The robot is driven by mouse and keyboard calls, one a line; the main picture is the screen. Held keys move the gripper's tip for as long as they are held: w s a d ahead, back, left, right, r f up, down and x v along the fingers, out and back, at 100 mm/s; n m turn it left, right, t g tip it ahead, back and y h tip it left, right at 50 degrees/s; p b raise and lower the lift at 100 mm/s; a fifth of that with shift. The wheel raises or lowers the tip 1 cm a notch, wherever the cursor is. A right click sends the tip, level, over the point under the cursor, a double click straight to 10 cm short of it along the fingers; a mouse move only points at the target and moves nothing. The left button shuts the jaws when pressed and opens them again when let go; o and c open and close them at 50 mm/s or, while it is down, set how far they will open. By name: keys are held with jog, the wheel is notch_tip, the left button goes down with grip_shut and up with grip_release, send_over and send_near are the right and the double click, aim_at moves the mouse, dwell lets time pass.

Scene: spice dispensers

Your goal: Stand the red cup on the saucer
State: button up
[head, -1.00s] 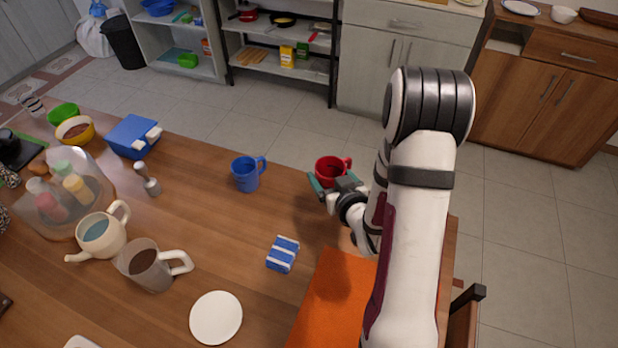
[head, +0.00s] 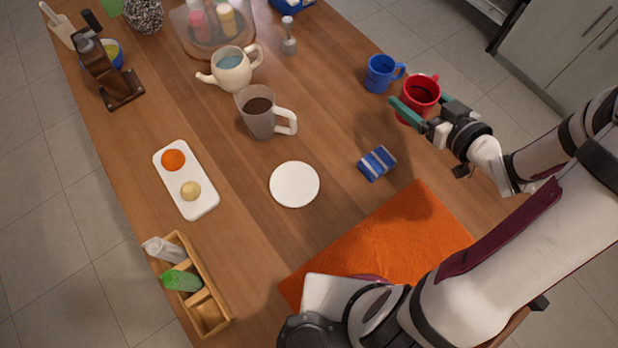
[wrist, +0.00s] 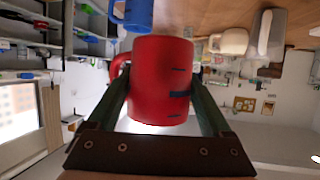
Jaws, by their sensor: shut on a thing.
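The red cup (head: 421,92) is upright near the far right edge of the table in the head view. My gripper (head: 424,110) is shut on it, with one green finger on each side of its body. In the wrist view the red cup (wrist: 160,80) fills the space between the two fingers (wrist: 162,100), its handle to the left. I cannot tell whether its base touches the table. The saucer (head: 294,184), a plain white disc, lies empty in the middle of the table, left of and nearer than the cup.
A blue cup (head: 381,73) stands close beside the red cup. A blue-striped box (head: 377,163) lies between the saucer and my gripper. A grey mug (head: 258,112) and a cream teapot (head: 230,70) stand beyond the saucer. An orange cloth (head: 380,250) lies nearer.

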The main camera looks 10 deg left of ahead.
jog(key=s+a+n+g+y, duration=0.5)
jog(key=a+n, duration=0.1)
jog(key=a, duration=0.2)
jog(key=n+g+y, duration=0.1)
jog(key=n+g, duration=0.4)
jog(key=g, duration=0.1)
send_over(294, 183)
jog(key=f, duration=0.7)
jog(key=shift+s+d, duration=0.1)
jog(key=shift+d, duration=0.2)
jog(key=shift+a+f, duration=0.25)
jog(key=shift+f, duration=2.05)
jog(key=shift+f, duration=0.1)
jog(key=o, duration=1.4)
jog(key=shift+o, duration=0.2)
